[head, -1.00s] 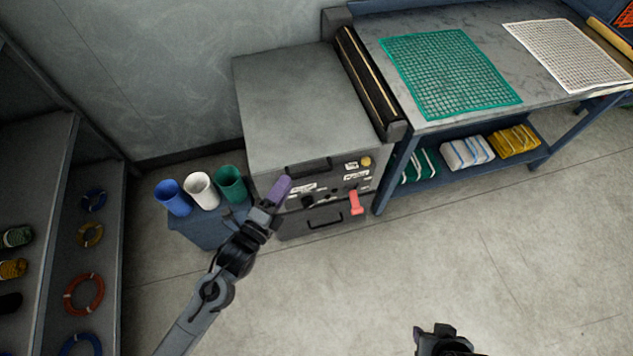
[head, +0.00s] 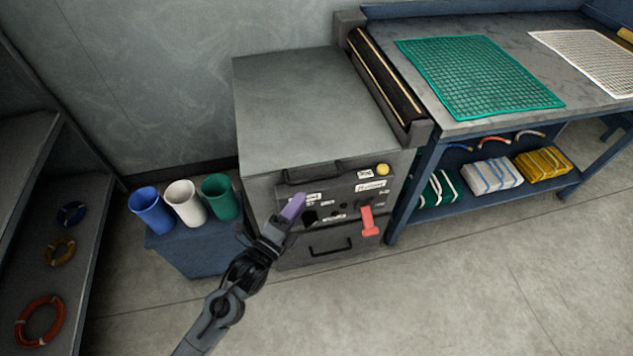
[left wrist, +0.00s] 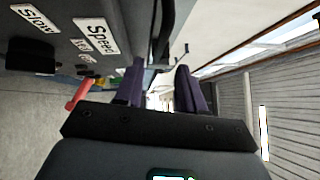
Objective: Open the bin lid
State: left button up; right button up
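A grey cabinet-like bin (head: 300,110) stands against the wall with a flat top. Its front carries a dark upper handle (head: 313,172), a control panel and a lower drawer handle (head: 330,248). I cannot tell which part is the lid. My left gripper (head: 293,206), with purple fingers, is at the panel's left side, below the upper handle. In the left wrist view its two fingers (left wrist: 160,88) are apart with nothing held between them. A dark handle bar (left wrist: 165,35) shows ahead, beyond the fingertips. My right gripper is out of view.
Blue, white and green cups (head: 186,204) stand on a blue box left of the bin. A red lever (head: 367,221) sticks out of the panel. A workbench with a green net (head: 478,75) adjoins at right. The floor in front is clear.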

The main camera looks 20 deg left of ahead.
aim_at(316, 177)
pick_arm(q)
jog(key=b+x, duration=0.3)
jog(key=x, duration=0.6)
jog(key=shift+w, duration=0.15)
grip_shut()
